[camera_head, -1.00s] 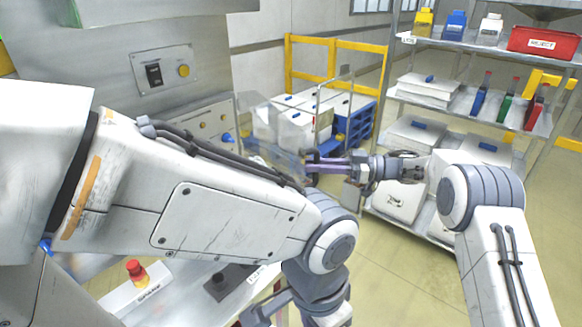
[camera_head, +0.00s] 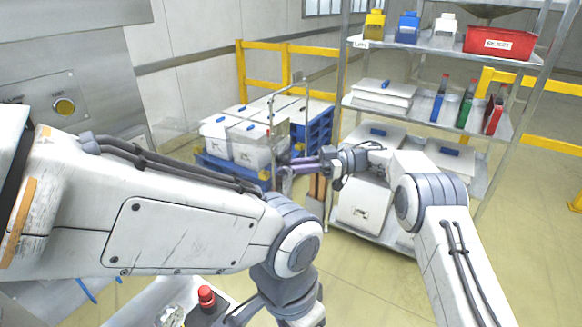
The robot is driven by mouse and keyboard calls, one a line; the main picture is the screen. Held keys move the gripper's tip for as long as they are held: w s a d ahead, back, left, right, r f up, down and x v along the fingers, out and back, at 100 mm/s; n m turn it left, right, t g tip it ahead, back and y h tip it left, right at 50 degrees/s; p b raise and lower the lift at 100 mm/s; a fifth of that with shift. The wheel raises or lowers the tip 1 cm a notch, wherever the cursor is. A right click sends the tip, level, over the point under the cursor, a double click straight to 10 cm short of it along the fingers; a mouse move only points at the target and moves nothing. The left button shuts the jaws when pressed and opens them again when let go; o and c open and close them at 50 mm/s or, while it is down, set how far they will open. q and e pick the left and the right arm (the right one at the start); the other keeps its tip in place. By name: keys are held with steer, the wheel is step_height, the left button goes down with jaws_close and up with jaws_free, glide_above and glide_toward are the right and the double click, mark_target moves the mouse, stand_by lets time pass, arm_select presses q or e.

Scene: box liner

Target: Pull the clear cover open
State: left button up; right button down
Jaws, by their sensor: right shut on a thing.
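The clear cover (camera_head: 271,122) is a see-through panel with a thin grey edge, standing in front of the white bins near the middle of the head view. Its clear face is hard to make out against what lies behind. My right gripper (camera_head: 293,164) reaches in from the right, its purple-grey fingers shut at the cover's lower edge; the exact contact is too small to see. My left arm crosses the view from the left. Its gripper (camera_head: 238,316) shows only partly at the bottom edge, below the wrist, and its fingertips are cut off.
White bins (camera_head: 255,148) sit on a blue pallet (camera_head: 318,132) before a yellow rail (camera_head: 262,47). A metal shelf (camera_head: 425,112) with bottles, boxes and a red bin (camera_head: 500,42) stands right.

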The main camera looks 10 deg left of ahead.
steer(key=shift+w+a, duration=0.25)
steer(key=shift+a, duration=0.1)
